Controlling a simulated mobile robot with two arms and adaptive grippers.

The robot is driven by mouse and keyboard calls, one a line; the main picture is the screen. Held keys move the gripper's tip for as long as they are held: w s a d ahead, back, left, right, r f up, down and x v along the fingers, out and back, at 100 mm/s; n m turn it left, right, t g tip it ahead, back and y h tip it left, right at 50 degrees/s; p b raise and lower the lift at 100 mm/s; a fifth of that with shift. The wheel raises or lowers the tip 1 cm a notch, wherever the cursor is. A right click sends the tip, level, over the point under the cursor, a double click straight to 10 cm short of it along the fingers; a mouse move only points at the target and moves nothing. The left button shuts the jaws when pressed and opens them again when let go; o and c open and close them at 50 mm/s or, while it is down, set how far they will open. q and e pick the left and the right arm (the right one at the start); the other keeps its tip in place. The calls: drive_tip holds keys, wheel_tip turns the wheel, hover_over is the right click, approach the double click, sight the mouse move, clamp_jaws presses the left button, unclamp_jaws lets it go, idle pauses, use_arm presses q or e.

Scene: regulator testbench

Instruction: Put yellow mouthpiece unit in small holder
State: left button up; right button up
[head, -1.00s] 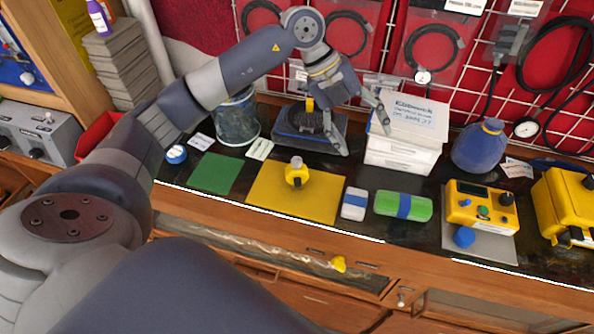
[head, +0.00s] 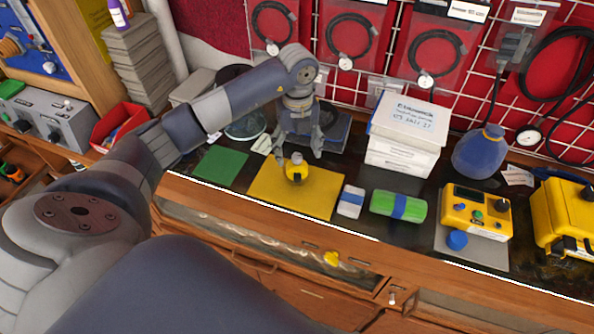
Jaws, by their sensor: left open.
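The yellow mouthpiece unit (head: 295,172), with a pale top, stands on the yellow mat (head: 265,194) on the dark bench top. My left gripper (head: 298,152) is open and points down, its fingers to either side of and just behind the unit's top. I cannot tell whether they touch it. A dark stand (head: 338,131) with a grey base, possibly the small holder, stands behind the mat and is largely hidden by my left gripper. My right gripper is not in view.
A green mat (head: 221,166) lies left. A white eraser-like block (head: 351,202) and a green roll with a blue band (head: 398,206) lie right. White boxes (head: 405,135), a blue bottle (head: 480,152) and a yellow meter (head: 476,212) stand farther right.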

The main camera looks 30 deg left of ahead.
sight(297, 157)
use_arm(q)
wheel_tip(297, 157, down, 4)
drive_tip(key=shift+a+r+p, duration=0.1)
drive_tip(key=shift+r+p, duration=0.15)
drive_tip(key=shift+p, duration=0.55)
drive_tip(key=shift+f, duration=0.4)
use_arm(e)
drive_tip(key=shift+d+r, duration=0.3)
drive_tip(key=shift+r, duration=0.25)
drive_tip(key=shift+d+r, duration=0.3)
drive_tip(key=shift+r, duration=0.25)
use_arm(q)
drive_tip(key=shift+c, duration=0.3)
